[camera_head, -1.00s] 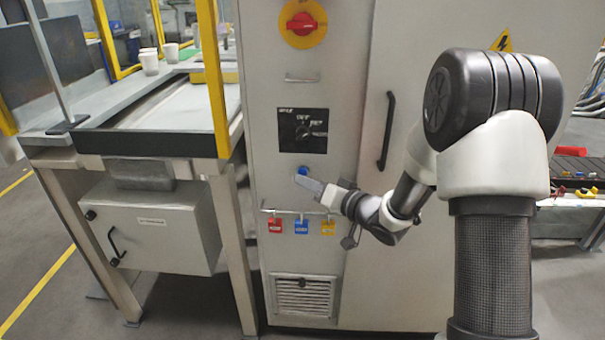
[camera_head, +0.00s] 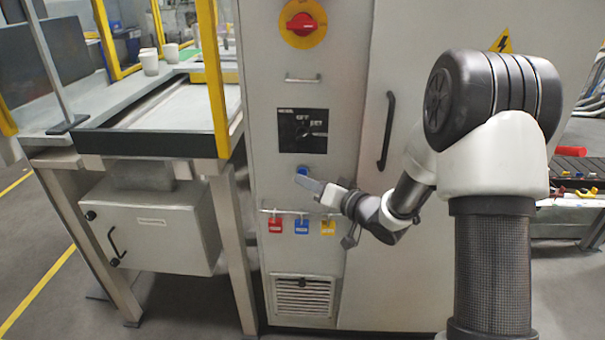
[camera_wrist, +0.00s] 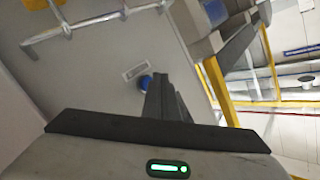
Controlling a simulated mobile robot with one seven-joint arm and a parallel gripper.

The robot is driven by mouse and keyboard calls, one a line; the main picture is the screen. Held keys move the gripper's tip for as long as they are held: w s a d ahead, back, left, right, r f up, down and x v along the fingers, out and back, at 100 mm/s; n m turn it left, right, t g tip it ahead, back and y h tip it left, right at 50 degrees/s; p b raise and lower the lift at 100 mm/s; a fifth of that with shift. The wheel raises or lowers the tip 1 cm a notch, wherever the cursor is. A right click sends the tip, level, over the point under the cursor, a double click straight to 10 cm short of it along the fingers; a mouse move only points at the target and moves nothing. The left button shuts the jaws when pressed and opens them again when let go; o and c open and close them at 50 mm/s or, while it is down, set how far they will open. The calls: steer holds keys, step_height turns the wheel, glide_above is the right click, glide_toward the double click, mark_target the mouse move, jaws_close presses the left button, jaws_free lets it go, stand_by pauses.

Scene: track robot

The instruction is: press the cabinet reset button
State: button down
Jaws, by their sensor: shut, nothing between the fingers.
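The blue reset button (camera_head: 302,171) is on the front of the grey cabinet (camera_head: 268,235), below the black selector panel (camera_head: 302,131). My gripper (camera_head: 300,179) is shut and empty, with its fingertips right at the button. In the wrist view the blue button (camera_wrist: 144,82) shows beside the tips of the closed fingers (camera_wrist: 160,88), under a small label plate (camera_wrist: 136,70). I cannot tell whether the fingertips touch the button or stand just off it.
A rail with red (camera_head: 275,225), blue (camera_head: 301,226) and yellow (camera_head: 328,227) padlocks hangs just below my gripper. A red rotary switch (camera_head: 302,24) on yellow is above. A black door handle (camera_head: 386,130) is to the right. A worktable (camera_head: 150,145) stands left.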

steer(key=shift+w, duration=0.35)
steer(key=shift+w, duration=0.45)
stand_by(0.6)
steer(key=shift+s, duration=0.9)
steer(key=shift+s, duration=2.5)
